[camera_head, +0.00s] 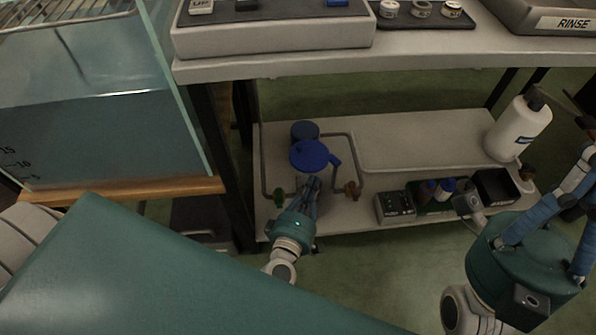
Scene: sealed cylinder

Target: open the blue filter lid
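The blue filter lid (309,153) is a bright blue disc with a small blue tab on its right side. It is on the lower shelf, amid grey pipes. A darker blue round part (304,130) shows just behind it. My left gripper (312,182) is just in front of the lid, fingers pointing up at its near edge. Whether the fingers touch the lid, and how far apart they are, I cannot tell. The body below the lid is mostly hidden by the gripper. My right gripper (582,170) is at the right edge, away from the lid; its tips are not clear.
Grey pipes (356,150) with red-brown and green valve knobs flank the lid. A white bottle (520,128), a grey device (395,206) and a dark box (494,186) stand right.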

